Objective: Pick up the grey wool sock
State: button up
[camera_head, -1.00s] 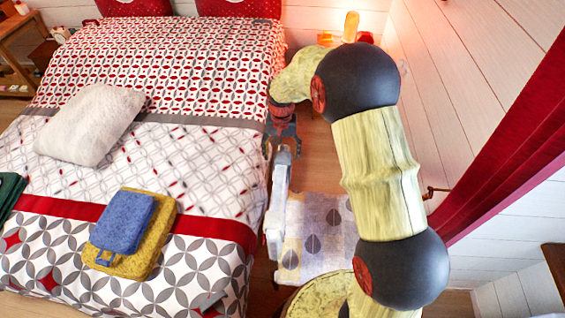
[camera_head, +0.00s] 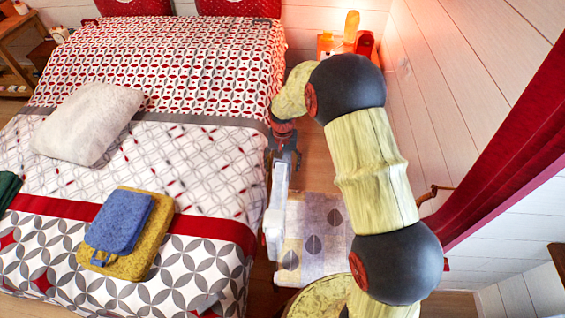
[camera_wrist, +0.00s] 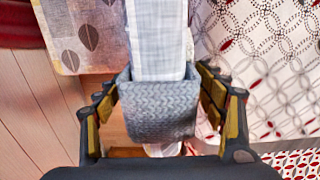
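The grey wool sock (camera_wrist: 160,108) shows in the wrist view as a grey knitted band, lying across a narrow white fabric-covered piece (camera_wrist: 158,40). My gripper (camera_wrist: 157,88) is open, with one finger at each side of the sock. Small gaps seem to remain between the pads and the sock; contact is not clear. In the head view my gripper (camera_head: 284,156) is low beside the bed's right edge, at the far end of the narrow white piece (camera_head: 276,205). I cannot make out the sock there.
The bed (camera_head: 190,150) stands close on the left, with a pale pillow (camera_head: 88,125), a blue folded cloth (camera_head: 119,222) and a yellow one (camera_head: 150,238). A patterned leaf-print surface (camera_head: 315,235) lies right of the white piece. A white wall and red curtain (camera_head: 510,150) bound the right.

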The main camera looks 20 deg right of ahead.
jog(key=shift+c, duration=1.2)
jog(key=c, duration=1)
jog(key=shift+r, duration=0.15)
